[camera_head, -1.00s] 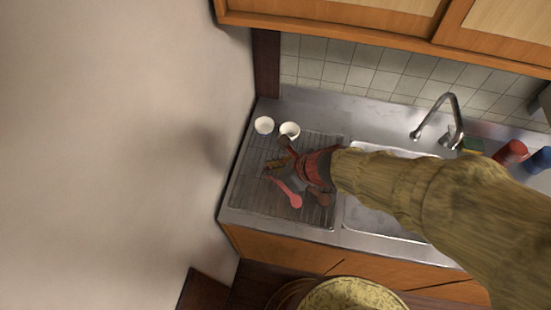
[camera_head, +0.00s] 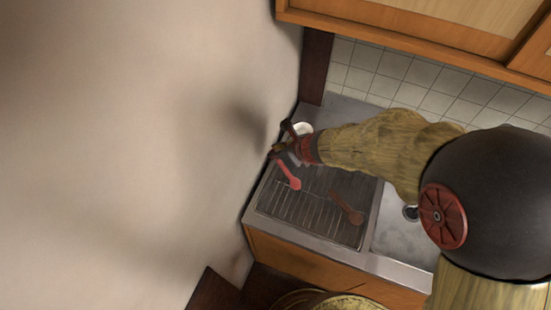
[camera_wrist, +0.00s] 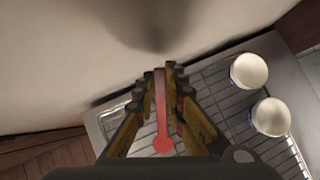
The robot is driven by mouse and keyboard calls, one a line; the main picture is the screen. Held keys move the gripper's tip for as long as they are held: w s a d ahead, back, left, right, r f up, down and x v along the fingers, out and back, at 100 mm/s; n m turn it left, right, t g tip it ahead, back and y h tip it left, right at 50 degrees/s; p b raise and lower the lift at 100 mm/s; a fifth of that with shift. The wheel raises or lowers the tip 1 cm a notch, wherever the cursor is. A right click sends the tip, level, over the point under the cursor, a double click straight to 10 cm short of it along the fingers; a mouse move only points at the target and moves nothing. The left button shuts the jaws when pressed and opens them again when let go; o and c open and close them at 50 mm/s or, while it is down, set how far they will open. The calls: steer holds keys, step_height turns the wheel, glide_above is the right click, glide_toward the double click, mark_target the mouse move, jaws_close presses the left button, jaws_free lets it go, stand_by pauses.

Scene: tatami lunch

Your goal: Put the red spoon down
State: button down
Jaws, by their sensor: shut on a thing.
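The red spoon (camera_head: 289,178) is held in my gripper (camera_head: 277,156), over the left part of the drying rack by the wall. In the wrist view my gripper (camera_wrist: 166,75) is shut on the handle of the red spoon (camera_wrist: 162,146). The spoon's round end points toward the bottom of that view. How high the spoon is above the rack is hard to tell.
The wire drying rack (camera_head: 318,222) lies on the steel counter, with a brown spoon (camera_head: 346,208) on it. The wall (camera_head: 170,150) is close on the left. The sink (camera_head: 400,238) lies right of the rack.

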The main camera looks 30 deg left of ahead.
steer(key=shift+w+a+f, duration=0.15)
steer(key=shift+a+f, duration=0.1)
steer(key=shift+f, duration=0.05)
steer(key=shift+w+a+f+b, duration=0.1)
steer(key=shift+f+b, duration=0.35)
steer(key=shift+f, duration=0.5)
steer(key=shift+w+a+f+b, duration=0.1)
steer(key=shift+f+b, duration=0.3)
steer(key=shift+f, duration=0.5)
steer(key=shift+f, duration=0.15)
steer(key=c, duration=1.9)
jaws_free()
steer(key=shift+o, duration=0.3)
steer(key=shift+r, duration=0.2)
steer(key=p+v, duration=0.3)
steer(key=v, duration=0.9)
steer(key=shift+p, duration=0.35)
